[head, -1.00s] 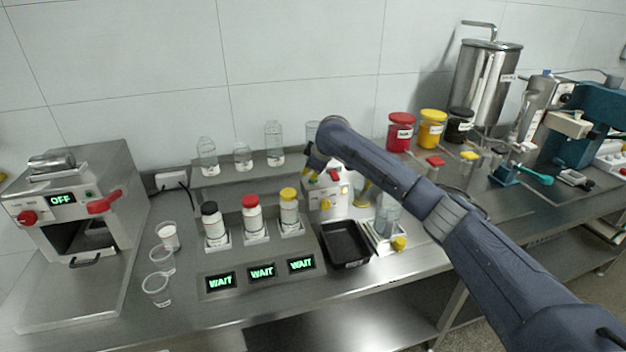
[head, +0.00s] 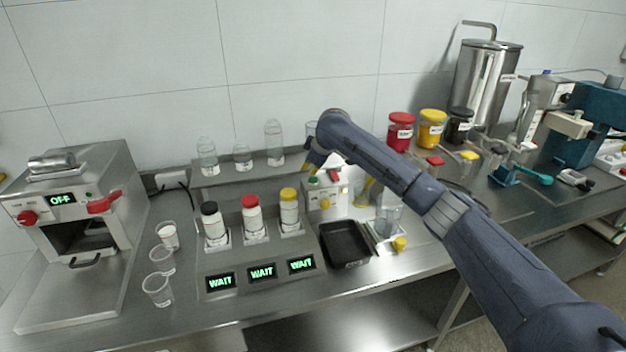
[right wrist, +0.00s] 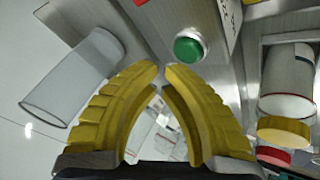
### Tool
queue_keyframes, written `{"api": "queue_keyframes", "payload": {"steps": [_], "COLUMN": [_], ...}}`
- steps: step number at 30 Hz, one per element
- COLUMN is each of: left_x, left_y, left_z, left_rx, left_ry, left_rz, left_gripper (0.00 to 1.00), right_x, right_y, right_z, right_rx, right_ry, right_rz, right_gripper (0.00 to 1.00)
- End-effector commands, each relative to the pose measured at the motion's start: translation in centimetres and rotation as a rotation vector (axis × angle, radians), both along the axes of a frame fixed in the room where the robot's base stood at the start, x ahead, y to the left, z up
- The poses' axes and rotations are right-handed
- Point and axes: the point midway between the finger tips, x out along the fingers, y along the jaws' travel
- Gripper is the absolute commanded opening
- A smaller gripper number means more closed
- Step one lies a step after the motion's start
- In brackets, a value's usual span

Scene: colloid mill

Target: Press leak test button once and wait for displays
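The leak test station is a metal panel with three displays reading WAIT in green (head: 220,281) (head: 262,271) (head: 301,263). Behind them stand bottles with black (head: 209,208), red (head: 250,201) and yellow (head: 288,194) caps. A small control box (head: 328,203) carries a green button (head: 313,181), which also shows in the right wrist view (right wrist: 188,48). My right gripper (head: 313,166) is above the green button, apart from it. In the right wrist view its yellow fingertips (right wrist: 164,68) nearly meet, with nothing held between them. My left gripper is out of view.
A black tray (head: 345,243) sits right of the panel. Clear cups (head: 158,289) stand left of it, near a machine reading OFF (head: 80,205). Glass bottles (head: 274,143) line the shelf behind. Red, yellow and black lidded jars (head: 432,129) stand at the back right.

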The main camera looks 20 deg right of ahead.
Motion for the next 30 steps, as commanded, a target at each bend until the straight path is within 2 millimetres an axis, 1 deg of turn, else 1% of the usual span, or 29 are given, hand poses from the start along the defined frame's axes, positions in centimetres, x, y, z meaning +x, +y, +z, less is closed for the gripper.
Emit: {"api": "queue_keyframes", "payload": {"steps": [5, 10, 24, 30], "left_x": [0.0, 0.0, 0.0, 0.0], "left_y": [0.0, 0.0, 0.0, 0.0], "left_z": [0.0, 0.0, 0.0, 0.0], "left_rx": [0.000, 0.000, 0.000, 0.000], "left_ry": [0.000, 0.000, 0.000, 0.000], "left_rz": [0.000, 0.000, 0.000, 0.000], "left_gripper": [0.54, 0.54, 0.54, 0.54], "right_x": [0.0, 0.0, 0.0, 0.0], "right_y": [0.0, 0.0, 0.0, 0.0], "right_z": [0.1, 0.6, 4.4, 5.0], "right_rx": [0.000, 0.000, 0.000, 0.000], "right_ry": [0.000, -0.001, -0.002, 0.000], "right_rz": [0.000, 0.000, 0.000, 0.000], "right_gripper": [0.00, 0.00, 0.00, 0.00]}}
